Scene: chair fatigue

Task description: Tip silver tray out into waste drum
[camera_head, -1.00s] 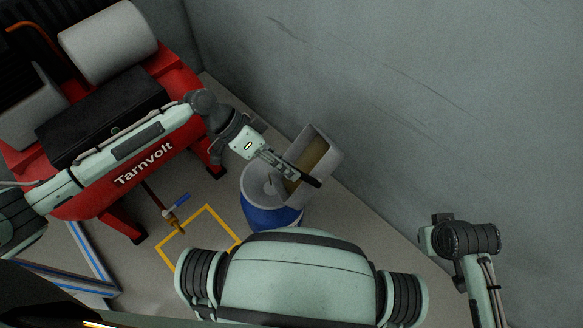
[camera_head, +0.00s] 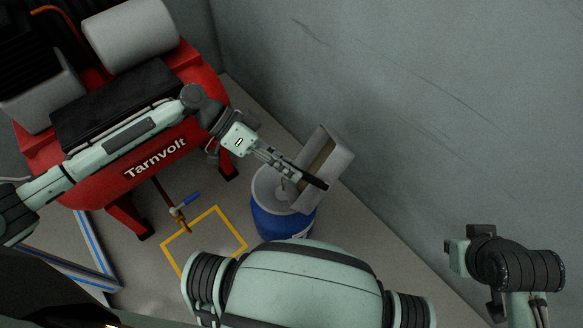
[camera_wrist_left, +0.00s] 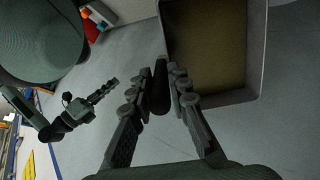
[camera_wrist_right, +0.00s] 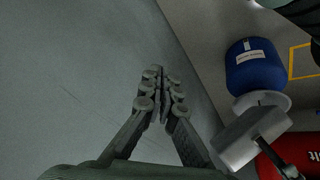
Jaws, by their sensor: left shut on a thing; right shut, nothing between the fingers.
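The silver tray (camera_head: 338,168) is a deep grey box with a dark handle, steeply tilted above the waste drum. My left gripper (camera_head: 290,171) is shut on the handle. The left wrist view shows the tray (camera_wrist_left: 258,45) beside the fingers (camera_wrist_left: 168,82), with a brownish inside; I cannot tell whether loose contents remain. The waste drum (camera_head: 270,222) is blue with a pale round top, partly hidden by the tray. The drum (camera_wrist_right: 255,68) and tray (camera_wrist_right: 235,145) also show in the right wrist view. My right gripper (camera_wrist_right: 160,82) is shut and empty, well away from both.
A red Tarnvolt machine (camera_head: 190,140) stands behind my left arm. A grey wall (camera_head: 430,110) rises close behind the tray and drum. A yellow floor outline (camera_head: 205,238) and a blue-handled valve (camera_head: 185,203) lie left of the drum.

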